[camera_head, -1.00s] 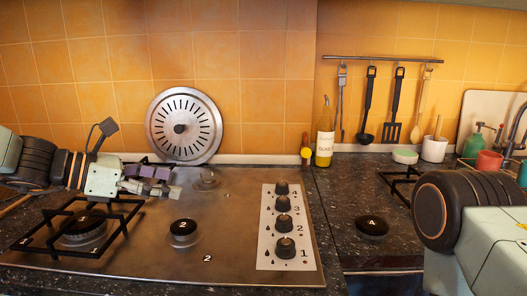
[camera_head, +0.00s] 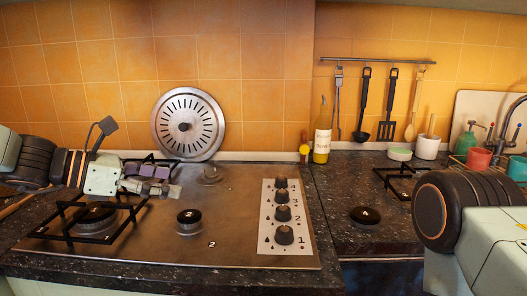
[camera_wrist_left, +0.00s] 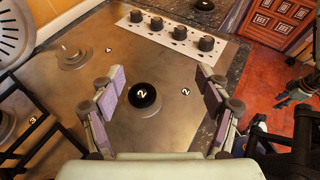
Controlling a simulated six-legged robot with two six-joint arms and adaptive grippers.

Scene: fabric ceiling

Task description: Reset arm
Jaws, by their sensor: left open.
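My left gripper (camera_head: 152,181) comes in from the left in the head view, above the left part of the steel cooktop (camera_head: 236,215). In the left wrist view its two purple-padded fingers (camera_wrist_left: 160,100) stand wide apart with nothing held between them. The black burner cap marked 2 (camera_wrist_left: 145,96) shows between the fingers, below them on the cooktop. My right arm (camera_head: 470,215) shows at the right edge of the head view, but its gripper is out of frame.
Black pan grates (camera_head: 85,220) sit on the cooktop's left. A knob panel (camera_head: 283,218) is on its right. A round metal lid (camera_head: 188,125) leans on the tiled wall. A bottle (camera_head: 322,135), hanging utensils (camera_head: 385,105) and red cup (camera_head: 478,160) are at the back.

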